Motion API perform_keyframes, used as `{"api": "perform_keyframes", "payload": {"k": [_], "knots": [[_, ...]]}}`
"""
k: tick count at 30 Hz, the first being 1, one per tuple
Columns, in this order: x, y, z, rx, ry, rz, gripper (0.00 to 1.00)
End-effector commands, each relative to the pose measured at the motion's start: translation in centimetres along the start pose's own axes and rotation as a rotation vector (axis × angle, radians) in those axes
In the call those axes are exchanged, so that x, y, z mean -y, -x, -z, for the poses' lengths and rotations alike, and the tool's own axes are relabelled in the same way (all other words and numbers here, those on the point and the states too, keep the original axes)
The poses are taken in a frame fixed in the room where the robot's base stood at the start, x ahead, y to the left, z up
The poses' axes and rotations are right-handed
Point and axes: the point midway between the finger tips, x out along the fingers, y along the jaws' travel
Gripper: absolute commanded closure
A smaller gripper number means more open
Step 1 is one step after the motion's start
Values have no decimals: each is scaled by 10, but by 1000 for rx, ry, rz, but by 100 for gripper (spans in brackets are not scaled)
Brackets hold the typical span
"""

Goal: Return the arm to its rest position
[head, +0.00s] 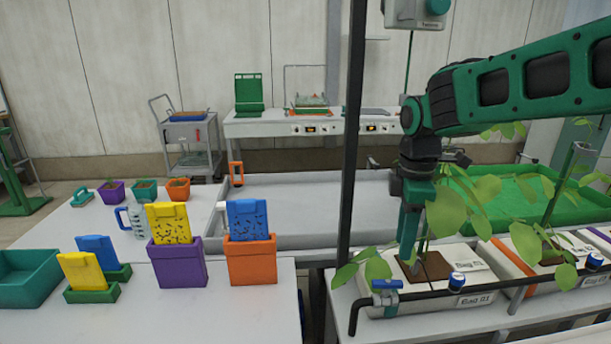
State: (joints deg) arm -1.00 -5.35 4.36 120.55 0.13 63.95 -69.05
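My arm reaches in from the upper right of the head view and bends down at the wrist. My gripper (407,258) points straight down over the bag labelled Bag 01 (472,262), close to its brown planting square and the leafy plant (447,212). Leaves overlap the view around it. The fingers appear as one narrow teal shape from this side, so the gap between them and anything held there cannot be made out.
A black pipe (430,298) with a blue-handled valve (386,286) runs in front of the bags. A dark upright post (350,150) stands left of my gripper. Purple (178,268) and orange (252,262) holders with cards stand on the left table. A green tray (510,190) lies behind.

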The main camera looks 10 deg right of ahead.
Motion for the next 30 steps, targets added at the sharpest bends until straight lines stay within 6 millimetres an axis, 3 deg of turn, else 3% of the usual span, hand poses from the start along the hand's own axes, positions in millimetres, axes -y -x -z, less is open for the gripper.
{"api": "perform_keyframes", "payload": {"k": [5,9,15,21,30], "knots": [[32,-6,-70,13,-452,-10,67],[72,-18,-126,15,-902,-11,67],[134,-40,-181,7,-1476,1,67],[170,-57,-201,1,-1794,17,67],[177,-60,-204,1,-1857,22,67]]}}
